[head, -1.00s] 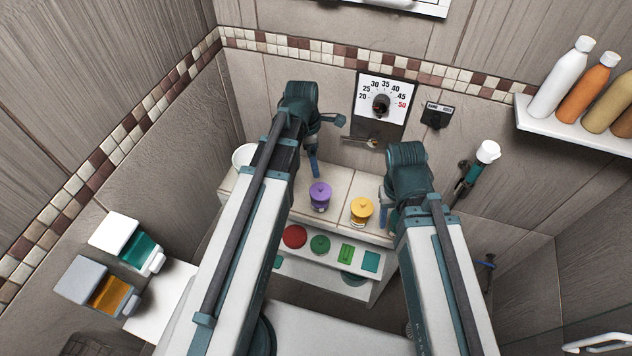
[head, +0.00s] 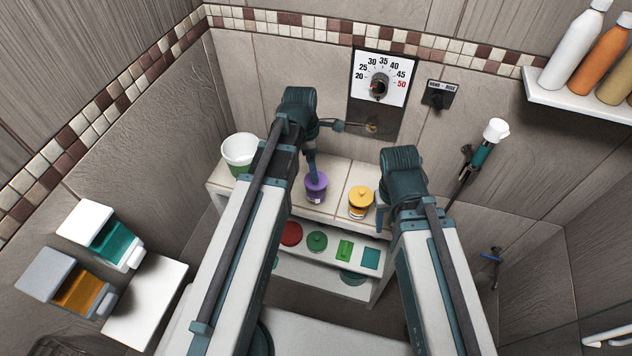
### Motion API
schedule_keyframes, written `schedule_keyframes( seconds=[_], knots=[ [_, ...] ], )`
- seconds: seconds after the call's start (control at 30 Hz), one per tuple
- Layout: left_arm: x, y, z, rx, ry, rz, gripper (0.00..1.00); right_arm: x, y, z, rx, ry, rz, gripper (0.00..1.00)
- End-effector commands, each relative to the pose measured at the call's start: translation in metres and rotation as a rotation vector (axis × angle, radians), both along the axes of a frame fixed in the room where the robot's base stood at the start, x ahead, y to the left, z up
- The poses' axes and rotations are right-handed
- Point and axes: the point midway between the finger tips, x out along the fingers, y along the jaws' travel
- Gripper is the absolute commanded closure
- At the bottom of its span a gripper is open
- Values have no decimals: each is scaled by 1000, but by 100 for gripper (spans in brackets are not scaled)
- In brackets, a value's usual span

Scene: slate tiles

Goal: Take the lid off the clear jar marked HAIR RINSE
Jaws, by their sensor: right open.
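Two clear jars stand on the tiled ledge (head: 335,200), one with a purple lid (head: 316,186) and one with a yellow lid (head: 361,196). Their labels are too small to read, so I cannot tell which is marked HAIR RINSE. Both lids are on. My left gripper (head: 312,172) points down at the back of the purple lid and overlaps it in the picture. I cannot tell whether it touches the lid or is open. My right gripper (head: 380,216) is open, just right of the yellow-lidded jar, partly hidden by its wrist.
A white-and-green bucket (head: 240,152) stands left on the ledge. A temperature dial (head: 381,80) and a small switch plate (head: 438,95) are on the back wall. A hand shower (head: 483,150) hangs right. A lower shelf holds red and green items (head: 317,241).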

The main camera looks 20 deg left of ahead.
Motion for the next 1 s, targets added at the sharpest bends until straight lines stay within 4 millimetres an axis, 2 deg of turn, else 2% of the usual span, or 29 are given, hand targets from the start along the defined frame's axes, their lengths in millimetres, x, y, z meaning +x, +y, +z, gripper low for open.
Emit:
schedule_keyframes(
  seconds=[0.17, 0.53, 0.83, 0.87, 1.0],
  knots=[
    [1, -1, -7, 0, 0, 0, 0, 0, 0, -7, 0, 0, 0, 50],
    [4, -5, -50, 0, 0, 0, 0, 0, 0, -50, 0, 0, -2, 50],
    [4, -6, -50, 0, 0, 1, 0, 0, 0, -50, 0, 0, -2, 50],
    [4, -6, -50, 0, 0, 1, 2, 0, 0, -50, 0, 0, -2, 50],
    [4, -6, -50, 0, 0, 0, 27, 0, 0, -50, 0, 0, -2, 50]
  ],
)
